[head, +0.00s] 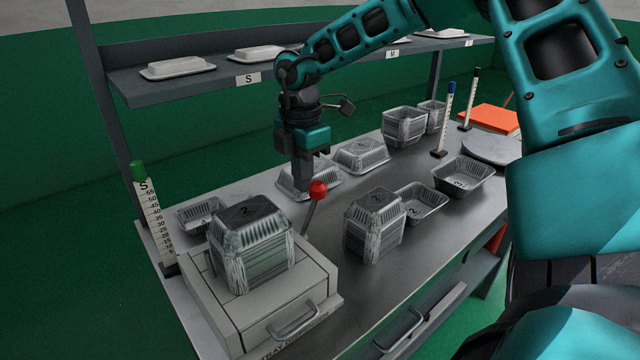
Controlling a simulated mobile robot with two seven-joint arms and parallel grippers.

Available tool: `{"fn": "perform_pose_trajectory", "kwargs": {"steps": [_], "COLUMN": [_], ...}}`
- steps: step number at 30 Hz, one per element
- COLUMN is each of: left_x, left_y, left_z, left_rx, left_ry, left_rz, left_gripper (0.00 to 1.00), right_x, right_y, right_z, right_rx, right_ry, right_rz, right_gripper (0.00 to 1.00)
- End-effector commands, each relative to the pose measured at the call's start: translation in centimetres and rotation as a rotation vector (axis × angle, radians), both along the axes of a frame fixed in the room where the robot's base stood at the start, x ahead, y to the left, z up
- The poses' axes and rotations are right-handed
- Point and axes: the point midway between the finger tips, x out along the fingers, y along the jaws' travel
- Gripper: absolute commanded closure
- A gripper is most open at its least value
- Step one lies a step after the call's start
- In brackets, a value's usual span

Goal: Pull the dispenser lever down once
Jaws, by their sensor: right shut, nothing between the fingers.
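The dispenser (215,300) is a pale grey box with a drawer handle, at the front left of the bench in the head view. A stack of foil trays (252,250) marked 2 stands on it. Its lever (318,190) rises at its right back side, a grey rod with a red ball on top, tilted slightly right. My right gripper (302,184) is shut and empty, pointing down just behind and left of the red ball. I cannot tell whether the fingers touch the ball. My left gripper is not in view.
A second foil stack (373,225) stands right of the lever. Foil trays (361,156) lie behind and open ones (463,177) to the right. A ruler post with green top (152,220) stands at left. A shelf (130,87) with white lids (178,68) spans the back.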

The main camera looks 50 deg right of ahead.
Motion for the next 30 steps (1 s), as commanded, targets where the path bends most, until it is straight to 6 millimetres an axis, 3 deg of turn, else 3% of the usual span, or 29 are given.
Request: {"fn": "perform_pose_trajectory", "kwargs": {"steps": [22, 30], "left_x": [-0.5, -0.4], "left_y": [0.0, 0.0], "left_z": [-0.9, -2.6], "left_rx": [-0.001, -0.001], "left_ry": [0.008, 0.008], "left_rz": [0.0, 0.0], "left_gripper": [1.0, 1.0], "right_x": [-2.4, -4.1], "right_y": [0.3, 0.4], "right_z": [-0.1, -1.2], "right_rx": [0.0, 0.001], "right_ry": [-0.001, 0.0], "right_rz": [0.0, -0.001], "right_gripper": [1.0, 1.0]}}
